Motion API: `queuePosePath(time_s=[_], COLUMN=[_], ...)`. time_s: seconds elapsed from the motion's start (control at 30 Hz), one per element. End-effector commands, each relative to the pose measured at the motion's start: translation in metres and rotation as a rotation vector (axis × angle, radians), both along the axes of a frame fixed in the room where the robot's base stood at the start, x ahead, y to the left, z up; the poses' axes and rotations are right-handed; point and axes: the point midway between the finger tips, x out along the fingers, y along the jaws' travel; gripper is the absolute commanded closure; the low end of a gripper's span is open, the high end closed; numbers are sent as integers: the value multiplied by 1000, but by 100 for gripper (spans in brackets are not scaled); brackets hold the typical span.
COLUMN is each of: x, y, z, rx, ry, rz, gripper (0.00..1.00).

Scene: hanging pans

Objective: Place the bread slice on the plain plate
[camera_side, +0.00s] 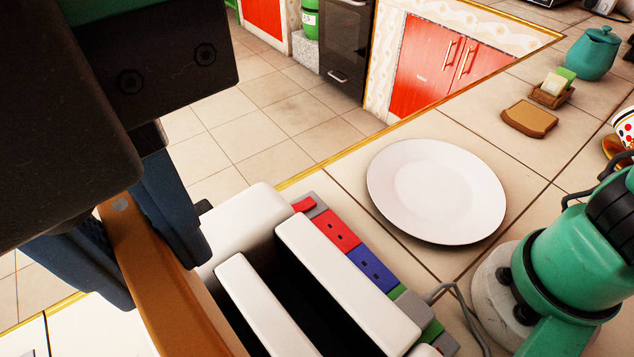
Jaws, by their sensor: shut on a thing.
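My gripper (128,240) is at the left, large and close to the camera, with dark blue fingers. It is shut on a long orange-brown thing (165,270), which looks like the bread slice seen along its crust; its lower part runs out of the picture. The held thing is left of and in front of the toaster. The plain plate (437,190) is white, round and empty, and lies flat on the tiled counter right of the gripper, beyond the toaster.
A white toaster (345,285) with open slots and coloured blocks on its side stands between gripper and plate. Behind the plate are a brown slice-shaped piece (528,118), a small holder with sponges (551,92) and a teal pot (592,55). The counter's gold edge (335,160) runs behind the plate.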

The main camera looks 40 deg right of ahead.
Motion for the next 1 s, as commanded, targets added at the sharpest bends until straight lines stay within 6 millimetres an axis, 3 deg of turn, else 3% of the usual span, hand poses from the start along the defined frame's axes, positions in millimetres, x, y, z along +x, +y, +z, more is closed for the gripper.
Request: queuePosePath(time_s=[0.17,0.27,0.37,0.5,0.7,0.83,1.0], x=[3,17,43,84,115,117,102], y=[-2,-14,-39,-97,-191,-251,-317], z=[0,2,4,8,12,12,9], rx=[0,0,0,0,0,0,0], ry=[0,0,0,0,0,0,1], rz=[-12,-70,-188,-430,-796,-1033,-1322], gripper=[100,100,100,100,100,100,100])
